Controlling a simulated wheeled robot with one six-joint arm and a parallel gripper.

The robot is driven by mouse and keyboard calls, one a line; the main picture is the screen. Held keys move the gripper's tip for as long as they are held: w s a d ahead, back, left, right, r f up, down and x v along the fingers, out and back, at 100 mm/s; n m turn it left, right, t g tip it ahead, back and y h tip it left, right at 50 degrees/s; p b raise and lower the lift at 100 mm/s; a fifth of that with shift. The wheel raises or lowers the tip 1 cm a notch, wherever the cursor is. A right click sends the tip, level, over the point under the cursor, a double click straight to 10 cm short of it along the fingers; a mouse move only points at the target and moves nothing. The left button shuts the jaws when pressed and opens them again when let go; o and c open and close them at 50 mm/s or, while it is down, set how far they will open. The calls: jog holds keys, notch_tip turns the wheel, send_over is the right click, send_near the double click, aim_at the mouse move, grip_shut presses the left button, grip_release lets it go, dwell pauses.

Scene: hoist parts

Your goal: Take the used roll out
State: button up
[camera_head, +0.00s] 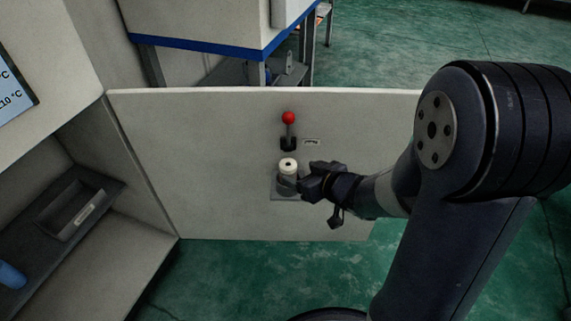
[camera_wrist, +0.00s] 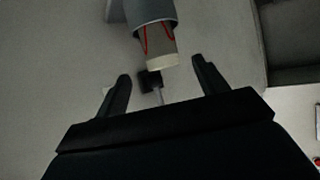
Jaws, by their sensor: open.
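The roll (camera_head: 288,166) is pale, with a dark hole in its top end. It stands upright in a grey holder (camera_head: 281,189) on the light panel. In the wrist view the roll (camera_wrist: 160,46) shows a pale end and red lines on its side, and its other end sits inside the grey holder (camera_wrist: 150,10). My gripper (camera_head: 306,184) is close beside the roll, on its right in the head view. In the wrist view my gripper (camera_wrist: 162,82) is open, with its fingers apart and the roll's pale end just beyond the gap between them. Nothing is held.
A lever with a red knob (camera_head: 288,118) rises from a black mount just behind the roll. A small slot plate (camera_head: 311,142) is to its right. The light panel (camera_head: 200,160) stands out from a cabinet with a grey tray (camera_head: 75,212) at left.

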aim_at(294, 171)
jog(key=b+x, duration=0.1)
jog(key=x, duration=0.3)
jog(key=shift+f, duration=0.15)
jog(key=b+x, duration=0.1)
jog(key=x, duration=0.1)
jog(key=b+x, duration=0.1)
jog(key=x, duration=0.1)
jog(key=shift+s+a+f+b, duration=0.1)
jog(key=shift+a+f+b, duration=0.05)
jog(key=shift+f+b, duration=0.2)
jog(key=shift+w+a+f, duration=0.1)
jog(key=shift+w+a, duration=0.15)
jog(key=shift+w, duration=0.1)
jog(key=c, duration=1.1)
